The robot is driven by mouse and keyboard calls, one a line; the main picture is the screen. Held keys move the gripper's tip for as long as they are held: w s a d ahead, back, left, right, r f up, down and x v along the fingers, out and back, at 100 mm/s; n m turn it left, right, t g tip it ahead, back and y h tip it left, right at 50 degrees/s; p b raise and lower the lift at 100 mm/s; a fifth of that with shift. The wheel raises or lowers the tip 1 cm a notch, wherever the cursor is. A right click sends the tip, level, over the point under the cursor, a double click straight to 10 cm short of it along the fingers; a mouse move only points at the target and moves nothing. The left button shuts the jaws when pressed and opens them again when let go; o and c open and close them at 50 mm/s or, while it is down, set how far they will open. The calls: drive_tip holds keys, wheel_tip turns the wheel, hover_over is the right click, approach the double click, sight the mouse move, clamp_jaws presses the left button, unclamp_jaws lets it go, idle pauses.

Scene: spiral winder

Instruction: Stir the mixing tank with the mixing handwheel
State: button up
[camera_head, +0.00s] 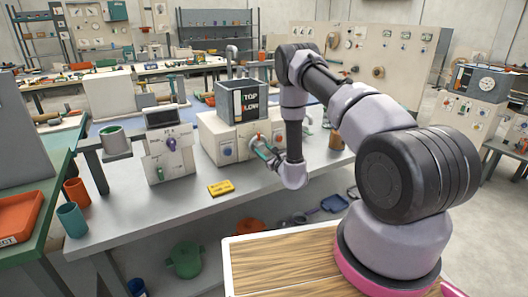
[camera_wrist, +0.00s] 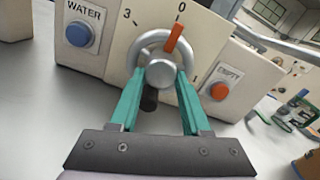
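The mixing handwheel is a grey ring with a silver hub (camera_wrist: 160,72) on the front of a cream unit (camera_head: 208,141). An orange pointer (camera_wrist: 173,38) on it points at the 0 mark. A dark tank (camera_head: 240,108) with a lettered window stands on top of the unit. My gripper (camera_wrist: 161,78) is at the wheel, with its teal fingers apart on either side of the hub. Whether the fingertips touch it, I cannot tell. A dark knob (camera_wrist: 150,99) shows between the fingers, below the hub. In the head view, my gripper (camera_head: 264,152) largely covers the wheel.
A blue button (camera_wrist: 79,34) labelled WATER is left of the wheel. A red button (camera_wrist: 219,91) is to its right. A panel with knobs (camera_head: 171,152) stands left. The table's front left is clear.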

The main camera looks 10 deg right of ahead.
clamp_jaws()
drive_tip(key=shift+m, duration=0.3)
drive_tip(key=m, duration=0.3)
drive_tip(key=shift+m, duration=0.3)
drive_tip(key=m, duration=0.5)
drive_tip(key=shift+s+a, duration=0.1)
drive_tip(key=shift+a, duration=0.05)
drive_tip(key=m, duration=0.5)
drive_tip(key=shift+a+m, duration=0.1)
drive_tip(key=shift+m, duration=0.3)
drive_tip(key=m, duration=0.4)
drive_tip(key=shift+r+m, duration=0.1)
drive_tip(key=shift+m, duration=0.2)
